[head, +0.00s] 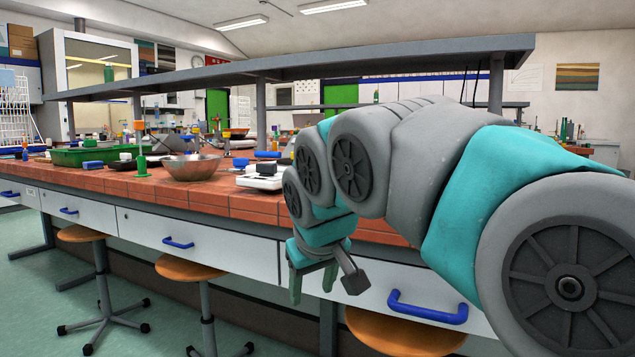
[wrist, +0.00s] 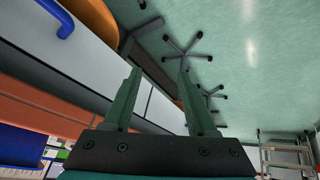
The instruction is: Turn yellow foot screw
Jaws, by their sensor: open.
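I cannot make out a yellow foot screw in either view. A white device (head: 258,182) with dark and blue parts on top sits near the front edge of the tiled bench, just left of my arm; its feet are too small to tell, and my arm may hide part of the bench behind it. My gripper (head: 313,281) hangs in front of the bench drawers, below the bench top and apart from it. In the wrist view my gripper (wrist: 160,75) has its two green fingers spread, with nothing between them.
A grey shelf (head: 300,72) runs above. Stools (head: 188,268) and blue drawer handles (head: 428,307) are at the front. The floor at left is open.

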